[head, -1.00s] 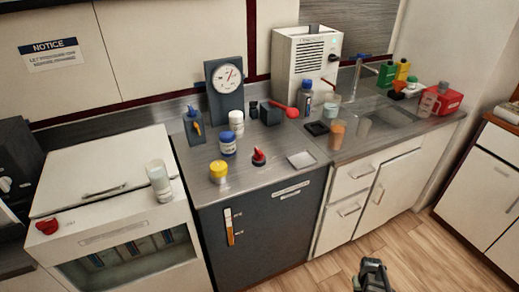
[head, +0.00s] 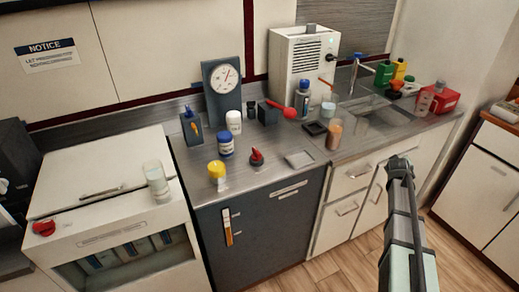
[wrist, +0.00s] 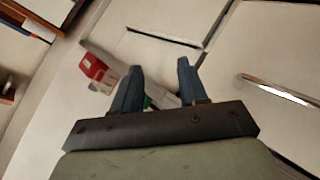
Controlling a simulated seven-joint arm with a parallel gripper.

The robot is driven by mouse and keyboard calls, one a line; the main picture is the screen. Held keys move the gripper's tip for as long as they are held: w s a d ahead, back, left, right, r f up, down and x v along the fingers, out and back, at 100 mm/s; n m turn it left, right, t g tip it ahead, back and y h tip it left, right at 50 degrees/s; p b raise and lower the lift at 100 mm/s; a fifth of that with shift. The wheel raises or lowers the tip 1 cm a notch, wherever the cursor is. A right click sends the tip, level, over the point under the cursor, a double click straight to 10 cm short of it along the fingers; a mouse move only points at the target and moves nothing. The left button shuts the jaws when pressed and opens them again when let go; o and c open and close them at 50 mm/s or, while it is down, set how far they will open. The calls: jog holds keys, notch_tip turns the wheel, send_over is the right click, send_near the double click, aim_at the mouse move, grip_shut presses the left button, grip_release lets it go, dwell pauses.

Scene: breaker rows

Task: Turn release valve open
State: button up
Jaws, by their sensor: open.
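A dark valve block (head: 269,112) with a red lever handle (head: 289,112) stands on the metal counter, right of the round gauge (head: 224,78) on its dark panel. The red lever points to the right and slightly down. I cannot read a label that marks it as the release valve. My gripper (head: 401,164) is up in front of the white drawers, well to the right of and nearer than the valve. In the wrist view my gripper (wrist: 158,80) shows two spread fingers with nothing held between them. The valve is not recognisable in the wrist view.
A red knob (head: 44,228) sits on the white cabinet at left.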

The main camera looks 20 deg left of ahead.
jog(key=w+a+r+t, duration=0.1)
jog(key=w+a+r, duration=0.15)
jog(key=r, duration=0.35)
jog(key=w+a+r+n+t+y, duration=0.1)
jog(key=w+a+r, duration=0.1)
jog(key=a+r, duration=0.3)
jog(key=w+a+r+t, duration=0.1)
jog(key=w+a+r, duration=0.1)
jog(key=r, duration=0.4)
jog(key=s+a+r+y, duration=0.1)
jog(key=a+r+y, duration=0.1)
jog(key=a+r, duration=0.45)
jog(key=s+a+r+n+y, duration=0.1)
jog(key=s+a+r, duration=0.15)
jog(key=a, duration=0.65)
jog(key=a+r+y, duration=0.2)
jog(key=a+r, duration=0.3)
jog(key=a, duration=0.3)
jog(key=g, duration=1.1)
send_over(257, 150)
jog(key=s+d, duration=0.4)
notch_tip(257, 150, down, 9)
jog(key=x, duration=1.3)
jog(key=shift+a, duration=0.3)
